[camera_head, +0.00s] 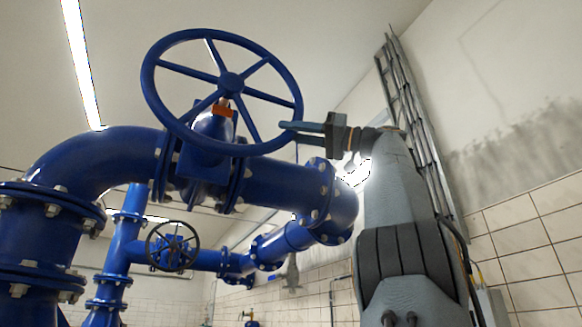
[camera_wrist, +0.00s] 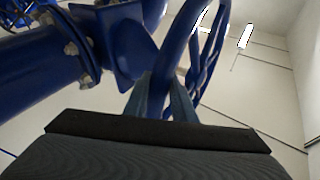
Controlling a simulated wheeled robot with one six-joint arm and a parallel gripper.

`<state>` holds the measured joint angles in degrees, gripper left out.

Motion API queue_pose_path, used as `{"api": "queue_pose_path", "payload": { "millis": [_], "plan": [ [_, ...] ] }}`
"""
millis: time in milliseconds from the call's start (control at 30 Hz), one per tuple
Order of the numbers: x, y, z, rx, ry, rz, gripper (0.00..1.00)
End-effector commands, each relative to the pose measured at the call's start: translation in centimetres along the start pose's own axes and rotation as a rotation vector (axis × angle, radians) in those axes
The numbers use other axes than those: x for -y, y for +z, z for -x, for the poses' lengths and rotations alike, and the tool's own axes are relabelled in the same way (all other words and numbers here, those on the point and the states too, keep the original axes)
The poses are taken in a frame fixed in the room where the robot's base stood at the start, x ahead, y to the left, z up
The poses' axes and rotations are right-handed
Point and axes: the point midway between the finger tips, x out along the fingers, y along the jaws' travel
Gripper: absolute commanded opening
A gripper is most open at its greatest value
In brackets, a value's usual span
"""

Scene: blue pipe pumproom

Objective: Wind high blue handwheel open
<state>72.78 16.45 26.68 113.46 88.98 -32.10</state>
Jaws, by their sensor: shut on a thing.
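The high blue handwheel (camera_head: 230,84) is a large spoked wheel on top of a blue valve, tilted toward me in the head view. An orange-red piece (camera_head: 222,108) sits on the stem below its hub. My gripper (camera_head: 290,131) reaches in from the right and is shut on the wheel's rim at its lower right. In the wrist view the rim (camera_wrist: 186,62) runs down between my two fingers (camera_wrist: 164,103). The exact contact of the fingertips on the rim is partly hidden.
Thick blue flanged pipe (camera_head: 95,160) runs left of and beneath the wheel. A smaller dark handwheel (camera_head: 172,246) sits lower on another blue pipe. A grey cable ladder (camera_head: 410,110) climbs the wall behind my arm. Open air lies above the wheel.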

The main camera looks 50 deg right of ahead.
Motion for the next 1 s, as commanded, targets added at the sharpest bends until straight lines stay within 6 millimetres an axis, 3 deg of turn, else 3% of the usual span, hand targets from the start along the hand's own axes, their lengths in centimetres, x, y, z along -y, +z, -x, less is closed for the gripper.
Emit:
{"api": "queue_pose_path", "payload": {
  "millis": [33,67,133,500,1000],
  "plan": [
    [-0.1,0.1,0.0,0.001,0.001,0.001,0.00],
    [-0.1,0.1,0.0,0.001,0.002,0.001,0.29],
    [-0.1,0.1,0.0,0.001,0.002,0.001,0.40],
    [-0.1,0.0,0.5,0.000,0.002,0.001,0.41],
    [-0.1,0.1,7.3,0.001,0.003,0.002,0.41]
  ]
}}
